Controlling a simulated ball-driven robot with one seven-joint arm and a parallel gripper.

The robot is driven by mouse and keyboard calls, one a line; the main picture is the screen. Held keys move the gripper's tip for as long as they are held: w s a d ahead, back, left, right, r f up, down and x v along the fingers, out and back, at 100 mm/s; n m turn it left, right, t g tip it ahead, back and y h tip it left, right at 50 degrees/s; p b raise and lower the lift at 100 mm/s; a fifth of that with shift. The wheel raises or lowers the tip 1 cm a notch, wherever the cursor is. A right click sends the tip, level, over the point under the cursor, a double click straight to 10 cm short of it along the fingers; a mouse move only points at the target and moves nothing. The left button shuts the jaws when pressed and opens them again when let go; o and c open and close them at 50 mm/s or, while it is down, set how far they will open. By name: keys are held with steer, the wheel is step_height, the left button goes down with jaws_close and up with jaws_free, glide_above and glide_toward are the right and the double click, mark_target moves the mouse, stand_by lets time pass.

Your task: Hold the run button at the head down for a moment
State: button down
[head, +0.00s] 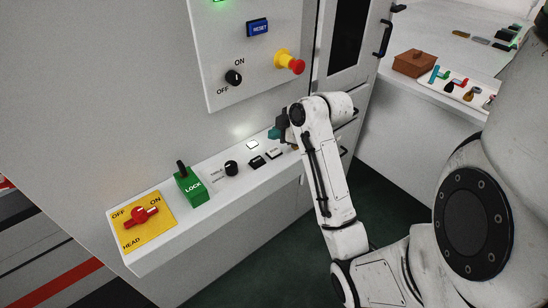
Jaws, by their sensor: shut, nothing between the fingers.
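The console shelf (215,196) runs along the front of the grey machine. A small pale lit button (252,145) sits at its back, right of the black knob; no label on it is readable, so I cannot tell for sure that it is the run button. My arm hides the right end of the shelf.
Above are a RESET button (257,27) and a red-yellow stop button (290,62).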

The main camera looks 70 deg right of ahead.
mark_target(276, 152)
steer(key=shift+f+b, duration=0.5)
steer(key=shift+f, duration=0.9)
steer(key=shift+f, duration=0.1)
stand_by(0.8)
steer(key=shift+f, duration=0.3)
steer(key=shift+f+b, duration=0.4)
steer(key=shift+f, duration=0.1)
stand_by(0.7)
steer(key=shift+r, duration=0.2)
stand_by(1.8)
steer(key=shift+r+p, duration=0.7)
steer(key=shift+p, duration=0.15)
steer(key=shift+r+p, duration=2.2)
steer(key=shift+r, duration=0.3)
